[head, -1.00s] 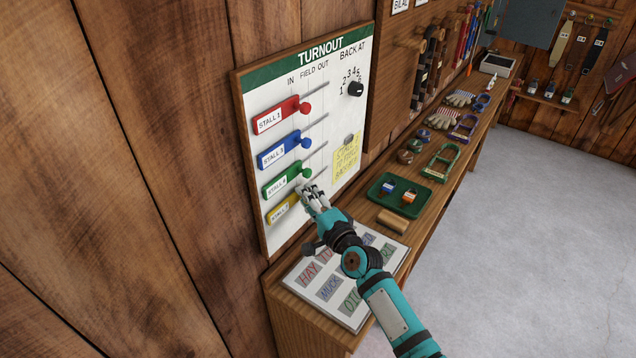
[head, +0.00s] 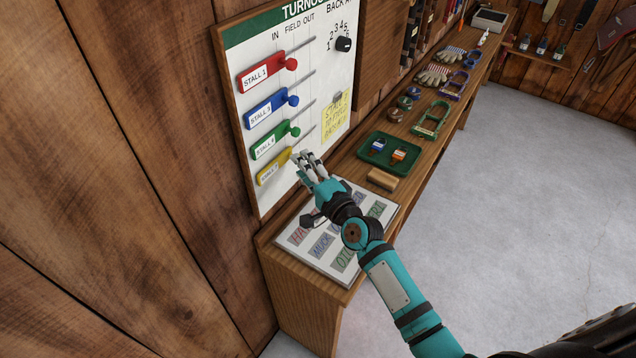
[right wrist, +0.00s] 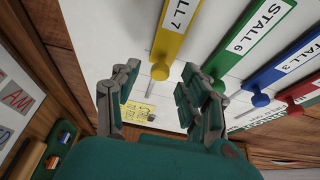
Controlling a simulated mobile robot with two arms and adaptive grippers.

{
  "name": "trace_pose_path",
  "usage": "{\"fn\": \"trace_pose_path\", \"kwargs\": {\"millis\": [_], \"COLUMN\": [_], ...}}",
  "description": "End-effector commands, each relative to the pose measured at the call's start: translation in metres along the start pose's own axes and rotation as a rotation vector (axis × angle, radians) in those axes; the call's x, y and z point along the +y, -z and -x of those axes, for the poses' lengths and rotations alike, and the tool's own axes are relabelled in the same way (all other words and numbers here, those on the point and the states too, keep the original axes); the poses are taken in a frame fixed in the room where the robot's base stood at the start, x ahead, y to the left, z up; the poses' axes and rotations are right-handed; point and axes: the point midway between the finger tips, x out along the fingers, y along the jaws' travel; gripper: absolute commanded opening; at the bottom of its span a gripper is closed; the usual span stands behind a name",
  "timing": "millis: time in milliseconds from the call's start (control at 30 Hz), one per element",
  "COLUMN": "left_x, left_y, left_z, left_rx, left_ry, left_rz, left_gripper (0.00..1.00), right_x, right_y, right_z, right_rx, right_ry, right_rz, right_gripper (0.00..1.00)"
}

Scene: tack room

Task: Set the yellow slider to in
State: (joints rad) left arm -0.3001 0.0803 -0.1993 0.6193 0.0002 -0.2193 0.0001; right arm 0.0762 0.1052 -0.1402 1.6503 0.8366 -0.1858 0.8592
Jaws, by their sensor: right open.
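The yellow slider (head: 272,168), labelled STALL 7, is the lowest on the white turnout board (head: 268,207). Its bar and round knob also show in the right wrist view (right wrist: 175,32). I cannot tell which column its knob stands in. My right gripper (head: 305,161) is open at the slider's right end, hiding the knob in the head view. In the right wrist view the knob appears in the gap between the open fingers (right wrist: 160,75); contact cannot be told. My left gripper is not in view.
The green slider (head: 270,145) sits just above, with blue (head: 267,110) and red (head: 262,75) higher. A dial (head: 343,44) and yellow note (head: 336,116) are to the right. A bench with a card sheet (head: 290,240) and green tray (head: 365,153) lies below.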

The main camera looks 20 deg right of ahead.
Motion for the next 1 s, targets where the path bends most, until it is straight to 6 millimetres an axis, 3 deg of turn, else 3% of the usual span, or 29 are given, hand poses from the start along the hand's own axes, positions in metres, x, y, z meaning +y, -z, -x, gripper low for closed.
{"fn": "trace_pose_path", "kwargs": {"millis": [200, 400, 1000], "left_x": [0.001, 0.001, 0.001], "left_y": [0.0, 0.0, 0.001], "left_z": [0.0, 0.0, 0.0], "left_rx": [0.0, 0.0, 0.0], "left_ry": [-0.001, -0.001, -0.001], "left_rz": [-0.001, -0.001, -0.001], "left_gripper": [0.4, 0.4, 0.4], "right_x": [0.002, 0.001, 0.0], "right_y": [-0.001, -0.001, -0.001], "right_z": [0.05, 0.077, 0.084], "right_rx": [-0.001, -0.001, -0.001], "right_ry": [-0.004, -0.003, -0.002], "right_rz": [0.003, 0.003, 0.002], "right_gripper": [0.45, 0.45, 0.45]}}
